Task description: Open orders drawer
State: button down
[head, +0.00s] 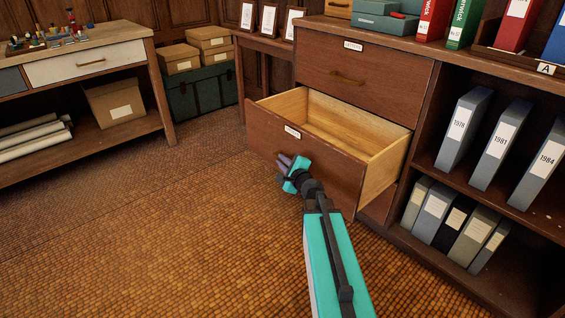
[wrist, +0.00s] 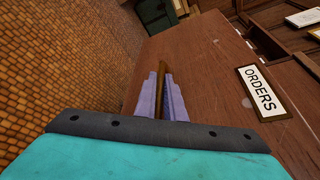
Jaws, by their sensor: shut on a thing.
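The orders drawer (head: 318,165) is a brown wooden drawer pulled well out of the cabinet, with its pale, empty inside showing. Its "ORDERS" label (wrist: 262,91) reads clearly in the wrist view and shows small in the head view. My gripper (head: 284,161) is at the drawer's front, below the label. In the wrist view its two purple fingers (wrist: 164,97) are closed around the brass-brown handle (wrist: 163,84), which shows as a thin strip between them. Most of the handle is hidden by the fingers.
A shut upper drawer (head: 365,80) sits above the open one. Shelves with several binders (head: 497,145) stand to the right. A workbench (head: 90,50) is at the left. Boxes and a green trunk (head: 203,95) stand at the back. The tiled floor (head: 150,230) at left is clear.

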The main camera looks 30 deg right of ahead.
jog(key=c, duration=1.8)
grip_release()
jog(key=shift+c, duration=0.2)
jog(key=shift+s, duration=0.15)
jog(key=p+v, duration=0.2)
jog(key=p, duration=0.2)
jog(key=p+v, duration=0.3)
jog(key=shift+s+r+p, duration=0.25)
jog(key=shift+r+p, duration=0.05)
jog(key=shift+p, duration=0.05)
jog(key=p+v, duration=0.1)
jog(key=p, duration=0.3)
jog(key=shift+s+p, duration=0.3)
jog(key=shift+p, duration=0.05)
jog(key=p+v, duration=0.6)
jog(key=p, duration=0.4)
